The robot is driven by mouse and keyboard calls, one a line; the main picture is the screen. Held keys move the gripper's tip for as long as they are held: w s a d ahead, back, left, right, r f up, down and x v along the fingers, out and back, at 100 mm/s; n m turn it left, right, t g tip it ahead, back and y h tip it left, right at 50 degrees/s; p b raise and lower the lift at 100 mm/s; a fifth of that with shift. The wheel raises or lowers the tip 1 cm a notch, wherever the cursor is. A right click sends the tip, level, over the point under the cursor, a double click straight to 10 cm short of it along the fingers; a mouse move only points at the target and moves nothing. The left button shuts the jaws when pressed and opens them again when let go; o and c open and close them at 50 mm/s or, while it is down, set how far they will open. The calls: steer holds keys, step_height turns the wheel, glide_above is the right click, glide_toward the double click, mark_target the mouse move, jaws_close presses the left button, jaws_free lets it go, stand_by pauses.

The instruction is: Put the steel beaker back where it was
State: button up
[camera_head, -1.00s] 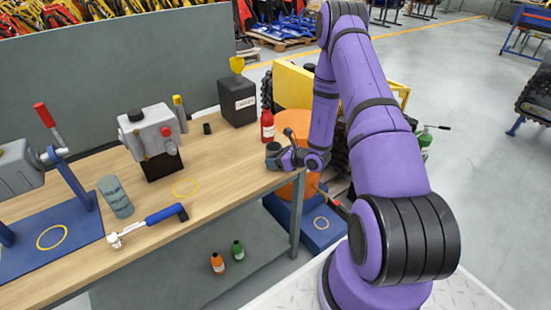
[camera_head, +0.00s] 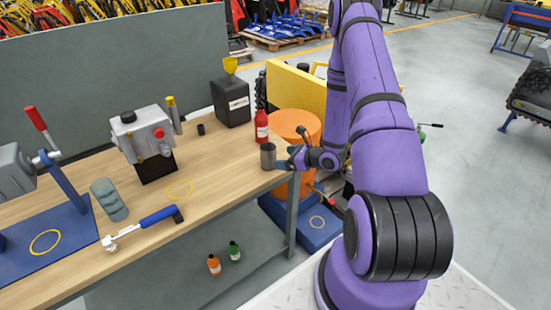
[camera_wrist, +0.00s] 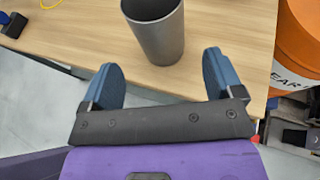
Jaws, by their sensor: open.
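The steel beaker (camera_head: 268,157) is a grey, open-topped cup standing upright on the wooden bench (camera_head: 225,160) near its right end. It also shows in the wrist view (camera_wrist: 157,35), upright on the wood. My gripper (camera_head: 284,158) is open and empty, just to the right of the beaker in the head view. In the wrist view its two blue fingers (camera_wrist: 157,72) are spread wide, with the beaker just beyond the fingertips and apart from them.
An orange drum (camera_head: 293,124) is beside the bench end. A blue-handled tool (camera_head: 157,216), grey block (camera_head: 108,199) and grey machine (camera_head: 146,135) occupy the bench's left part.

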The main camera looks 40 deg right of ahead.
steer(key=v, duration=0.4)
steer(key=s+a+r+n+g+y, duration=0.2)
steer(key=a+r+n+g+y, duration=0.15)
steer(key=a+r+n, duration=0.65)
steer(key=s+a+r+n+g+y, duration=0.15)
steer(key=a+r+n+g, duration=0.45)
steer(key=r, duration=0.9)
steer(key=s+a+r+n+t+h, duration=0.2)
steer(key=s+a+r+n+h, duration=0.2)
steer(key=s+r+n+h, duration=0.6)
steer(key=s+r+n, duration=0.5)
steer(key=s+r, duration=0.2)
steer(key=s, duration=0.3)
steer(key=shift+s+r, duration=0.25)
steer(key=shift+s, duration=0.1)
